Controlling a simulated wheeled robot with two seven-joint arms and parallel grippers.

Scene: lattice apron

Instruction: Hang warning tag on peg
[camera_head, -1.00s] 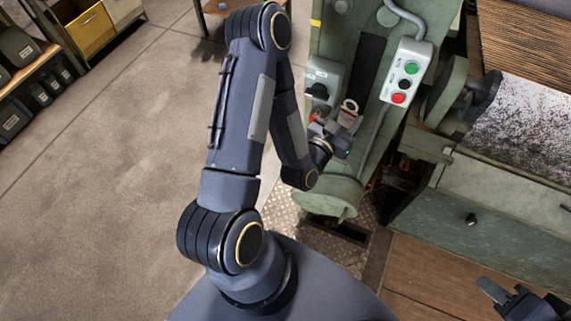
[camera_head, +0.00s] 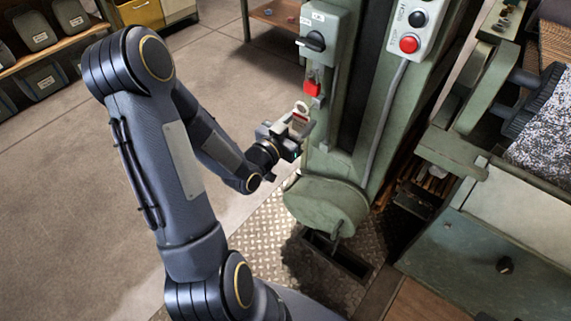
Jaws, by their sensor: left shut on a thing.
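My left gripper (camera_head: 296,129) is shut on the warning tag (camera_head: 300,115), a small pale tag with some red and a ring-like top. It holds the tag up, close in front of the left edge of the green machine column (camera_head: 345,90). I cannot make out the peg clearly. My right gripper is out of view.
A button box (camera_head: 410,30) with a red button is on the column's right. A rounded green foot (camera_head: 325,203) juts out below the gripper. Open floor (camera_head: 70,210) lies at left.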

